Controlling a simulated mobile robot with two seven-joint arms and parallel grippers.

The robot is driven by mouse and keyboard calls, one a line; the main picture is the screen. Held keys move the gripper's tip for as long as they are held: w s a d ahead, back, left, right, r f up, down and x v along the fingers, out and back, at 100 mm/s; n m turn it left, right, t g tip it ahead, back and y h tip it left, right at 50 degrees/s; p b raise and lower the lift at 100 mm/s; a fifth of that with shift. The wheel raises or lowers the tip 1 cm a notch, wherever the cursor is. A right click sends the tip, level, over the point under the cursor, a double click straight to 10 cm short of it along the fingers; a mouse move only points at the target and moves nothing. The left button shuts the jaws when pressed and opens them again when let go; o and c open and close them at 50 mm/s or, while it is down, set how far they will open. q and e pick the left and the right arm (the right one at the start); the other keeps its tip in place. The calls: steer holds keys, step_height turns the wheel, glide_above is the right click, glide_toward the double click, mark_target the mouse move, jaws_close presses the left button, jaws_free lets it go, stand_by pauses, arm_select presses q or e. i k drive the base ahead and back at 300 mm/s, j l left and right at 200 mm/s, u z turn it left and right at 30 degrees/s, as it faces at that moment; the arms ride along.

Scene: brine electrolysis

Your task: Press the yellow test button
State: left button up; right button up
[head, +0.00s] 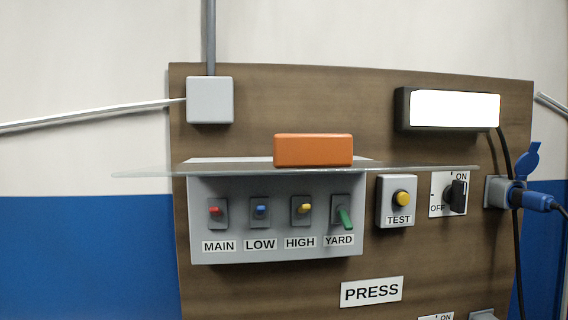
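The yellow test button (403,198) sits on a light grey box (396,216) labelled TEST, on the brown wooden board. It is right of the grey switch panel and left of the black rotary switch. Nothing covers the button. Neither of my grippers shows in the head view.
The grey switch panel (275,250) has MAIN, LOW, HIGH and YARD toggles under a clear shelf (430,167) with an orange block (313,150). A rotary ON/OFF switch (456,196), a blue plug (535,201) with black cable and a lit lamp (454,110) are to the right.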

mark_target(402, 198)
steer(key=i+l+u, duration=0.15)
steer(key=l+u, duration=0.25)
steer(key=i+l+u, duration=0.1)
steer(key=l+u, duration=0.35)
steer(key=l, duration=0.15)
steer(key=l+u, duration=0.4)
steer(key=l, duration=0.15)
steer(key=l+u, duration=0.45)
steer(key=k+l+z, duration=0.1)
steer(key=z, duration=0.25)
steer(key=l+z, duration=0.1)
steer(key=z, duration=0.25)
steer(key=k+l+z, duration=0.1)
steer(key=z, duration=0.2)
